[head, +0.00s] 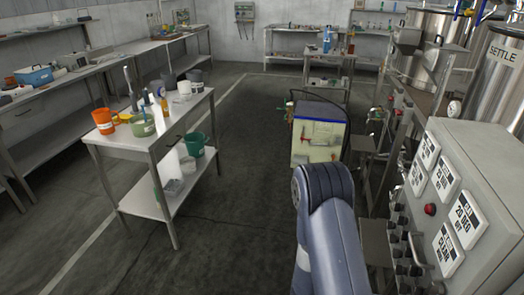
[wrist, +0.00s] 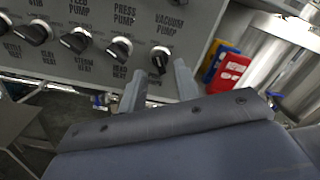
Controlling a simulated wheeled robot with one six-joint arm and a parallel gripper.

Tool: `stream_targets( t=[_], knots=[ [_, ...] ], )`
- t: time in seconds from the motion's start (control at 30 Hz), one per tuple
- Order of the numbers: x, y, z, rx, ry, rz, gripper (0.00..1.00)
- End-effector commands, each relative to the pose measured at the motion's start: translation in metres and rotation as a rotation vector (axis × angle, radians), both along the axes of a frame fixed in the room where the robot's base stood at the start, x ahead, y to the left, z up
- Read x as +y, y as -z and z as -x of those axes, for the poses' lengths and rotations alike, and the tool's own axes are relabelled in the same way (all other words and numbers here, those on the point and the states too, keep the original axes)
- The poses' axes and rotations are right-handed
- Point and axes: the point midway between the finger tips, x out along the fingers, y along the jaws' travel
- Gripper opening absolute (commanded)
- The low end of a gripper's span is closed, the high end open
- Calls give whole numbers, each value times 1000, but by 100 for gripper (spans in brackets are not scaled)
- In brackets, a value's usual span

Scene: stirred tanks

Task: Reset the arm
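My gripper (wrist: 158,76) shows in the wrist view with its two grey fingers apart and nothing visible between them except the panel beyond. It is in front of a grey control panel (wrist: 190,20) with a row of black knobs. The knob labelled pump (wrist: 160,60) appears just beyond the gap between the fingertips; I cannot tell whether they touch it. In the head view my blue-grey arm (head: 328,215) reaches forward beside the control panel (head: 475,150), and my gripper cannot be made out there.
A white-topped work table (head: 165,130) with an orange cup (head: 103,121) and several vessels stands at the left. A yellowish cabinet (head: 318,142) stands ahead. Steel tanks (head: 500,70) fill the right. Open floor (head: 235,215) lies between the table and my arm. Red, blue and yellow items (wrist: 228,70) hang beside the panel.

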Motion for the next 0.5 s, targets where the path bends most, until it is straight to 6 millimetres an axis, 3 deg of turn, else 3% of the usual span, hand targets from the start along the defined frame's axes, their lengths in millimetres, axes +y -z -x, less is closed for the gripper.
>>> stream_targets(
  t=[0.13,0.5],
  knots=[
    [-22,-2,7,3,5,1,31],
    [-22,2,5,-309,0,74,31]
  ],
)
